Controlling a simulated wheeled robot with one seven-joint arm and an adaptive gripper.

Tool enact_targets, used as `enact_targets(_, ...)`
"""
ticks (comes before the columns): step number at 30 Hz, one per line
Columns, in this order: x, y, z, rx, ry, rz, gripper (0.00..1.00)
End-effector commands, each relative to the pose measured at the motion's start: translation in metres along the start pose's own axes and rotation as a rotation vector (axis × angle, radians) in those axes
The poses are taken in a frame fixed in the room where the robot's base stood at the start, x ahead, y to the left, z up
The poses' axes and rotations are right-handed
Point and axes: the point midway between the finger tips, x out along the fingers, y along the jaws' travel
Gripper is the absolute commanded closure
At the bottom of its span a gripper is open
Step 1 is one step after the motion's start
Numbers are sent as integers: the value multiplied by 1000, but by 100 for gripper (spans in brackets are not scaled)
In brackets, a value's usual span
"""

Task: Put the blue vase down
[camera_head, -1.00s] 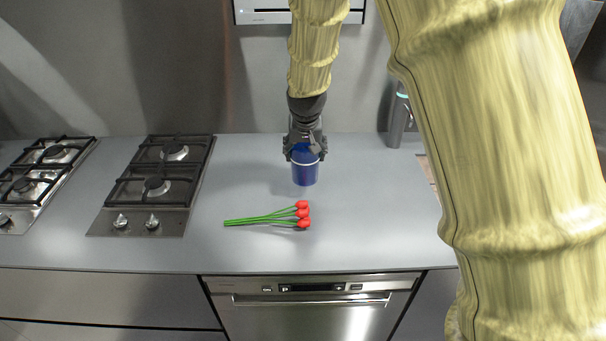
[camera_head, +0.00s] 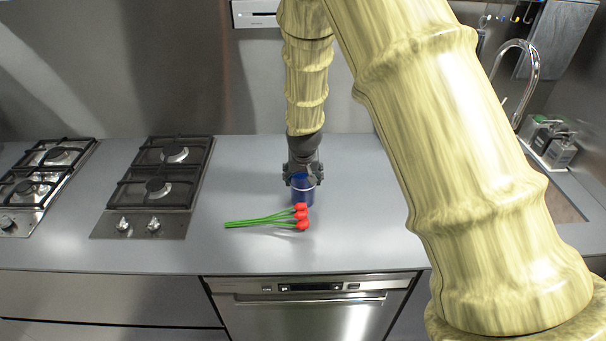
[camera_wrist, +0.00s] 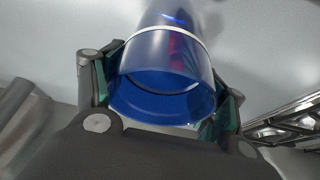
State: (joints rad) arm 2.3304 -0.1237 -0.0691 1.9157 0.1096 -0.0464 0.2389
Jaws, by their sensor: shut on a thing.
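The blue vase (camera_head: 302,196) has a pale band near its top and is upright at the counter, just behind the red flower heads. My gripper (camera_head: 302,180) comes down from above and is shut on the vase near its rim. In the wrist view the vase (camera_wrist: 165,85) shows its open mouth and white band, with the fingers of my gripper (camera_wrist: 165,95) on both sides of it. The vase's base is partly hidden behind the flowers, so I cannot tell whether it touches the counter.
Several red tulips (camera_head: 301,216) with green stems lie on the grey counter (camera_head: 350,245) in front of the vase. Gas hobs (camera_head: 160,187) are at the left. A sink with a tap (camera_head: 530,75) and dispensers (camera_head: 550,145) are at the right. The counter's front right is clear.

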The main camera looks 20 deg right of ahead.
Motion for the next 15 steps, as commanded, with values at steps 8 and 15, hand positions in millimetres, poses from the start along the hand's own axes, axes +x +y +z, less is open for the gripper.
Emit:
enact_targets(8, 1, 0, 0, 0, 1, 0, 83)
enact_targets(15, 2, 0, 1, 0, 0, 0, 7)
